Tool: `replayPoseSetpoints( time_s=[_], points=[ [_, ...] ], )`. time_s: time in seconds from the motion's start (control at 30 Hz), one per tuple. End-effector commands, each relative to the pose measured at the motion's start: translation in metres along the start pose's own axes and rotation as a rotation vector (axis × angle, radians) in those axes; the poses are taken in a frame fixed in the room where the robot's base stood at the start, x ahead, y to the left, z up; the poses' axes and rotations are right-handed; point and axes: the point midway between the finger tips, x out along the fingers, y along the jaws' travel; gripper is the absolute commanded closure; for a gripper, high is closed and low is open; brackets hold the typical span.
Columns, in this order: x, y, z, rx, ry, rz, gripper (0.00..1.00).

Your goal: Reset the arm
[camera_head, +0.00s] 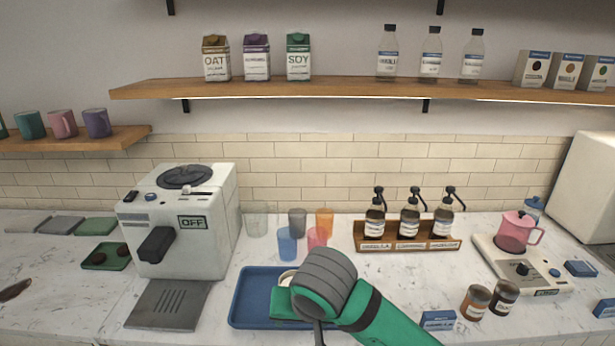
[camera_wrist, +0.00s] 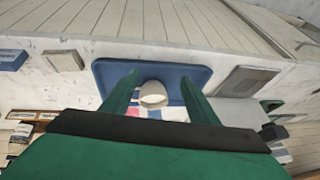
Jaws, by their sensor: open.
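My green and grey arm reaches in from the lower right in the head view, its gripper (camera_head: 290,306) over the blue tray (camera_head: 250,283). In the wrist view my gripper (camera_wrist: 152,92) is open, with a green finger on each side. A white cup (camera_wrist: 153,94) stands between the fingers in that view; I cannot tell whether they touch it. In the head view only a small part of the cup (camera_head: 287,278) shows, the rest hidden by my gripper. The blue tray also shows in the wrist view (camera_wrist: 190,75).
A white coffee machine (camera_head: 190,230) reading OFF stands left of the tray. Several coloured glasses (camera_head: 288,244) stand behind it. A syrup rack (camera_head: 400,243), brown jars (camera_head: 475,302) and a pink pitcher on a scale (camera_head: 517,232) are to the right. A shelf (camera_head: 350,88) hangs above.

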Motion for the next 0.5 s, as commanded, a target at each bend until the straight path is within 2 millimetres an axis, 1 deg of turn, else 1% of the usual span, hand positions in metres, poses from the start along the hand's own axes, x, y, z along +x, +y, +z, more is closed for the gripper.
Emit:
replayPoseSetpoints(
  time_s=[0.03,0.17,0.27,0.37,0.5],
  points=[
    [0.003,-0.009,0.0,-0.002,0.008,-0.032,0.46],
    [0.007,-0.029,-0.004,-0.001,0.039,-0.111,0.46],
    [0.011,-0.048,-0.008,0.001,0.069,-0.185,0.46],
    [0.014,-0.071,-0.012,0.007,0.109,-0.28,0.46],
    [0.016,-0.108,-0.02,0.031,0.186,-0.439,0.46]
  ],
)
